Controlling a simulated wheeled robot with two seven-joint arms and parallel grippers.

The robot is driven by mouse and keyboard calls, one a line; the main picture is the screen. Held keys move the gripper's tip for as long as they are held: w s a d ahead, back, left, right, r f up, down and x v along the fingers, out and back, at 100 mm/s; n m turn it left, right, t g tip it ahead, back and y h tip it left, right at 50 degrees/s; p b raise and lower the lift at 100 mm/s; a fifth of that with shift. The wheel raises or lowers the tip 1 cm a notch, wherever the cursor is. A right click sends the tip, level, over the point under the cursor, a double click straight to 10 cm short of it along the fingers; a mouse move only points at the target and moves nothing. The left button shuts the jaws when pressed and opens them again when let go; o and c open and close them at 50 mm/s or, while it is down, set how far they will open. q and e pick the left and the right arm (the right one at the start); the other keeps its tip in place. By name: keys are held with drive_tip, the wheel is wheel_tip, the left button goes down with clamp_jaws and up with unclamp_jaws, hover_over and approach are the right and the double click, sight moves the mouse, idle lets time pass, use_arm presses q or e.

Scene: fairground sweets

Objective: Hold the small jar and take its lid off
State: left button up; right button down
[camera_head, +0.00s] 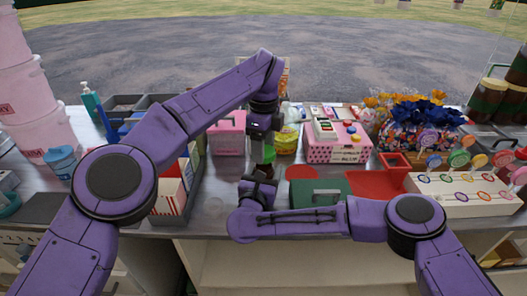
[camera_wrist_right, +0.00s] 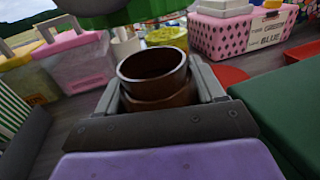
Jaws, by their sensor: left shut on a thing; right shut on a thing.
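The small brown jar (camera_wrist_right: 152,78) stands open-topped between the fingers of my right gripper (camera_wrist_right: 160,88) in the right wrist view. Its round mouth is uncovered and I see into it. My right gripper (camera_head: 262,176) is shut on the jar, low over the counter in the head view. The green lid (camera_wrist_right: 110,14) with a ridged rim is above the jar's mouth and apart from it, cut off by the top edge of the wrist view. In the head view my left gripper (camera_head: 263,140) comes down from above, shut on the lid (camera_head: 268,154). The jar is mostly hidden there.
A green case (camera_head: 322,190) and red mats lie right of my right gripper. A pink dotted box (camera_head: 338,146) and a pink case (camera_head: 227,134) stand behind. A lollipop stand (camera_head: 462,196) is at the right. Striped boxes (camera_head: 170,196) are at the left.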

use_arm(q)
wheel_tip(320, 180, up, 2)
drive_tip(key=shift+r, duration=0.1)
use_arm(e)
drive_tip(key=shift+c, duration=0.2)
unclamp_jaws()
drive_tip(key=shift+s, duration=0.1)
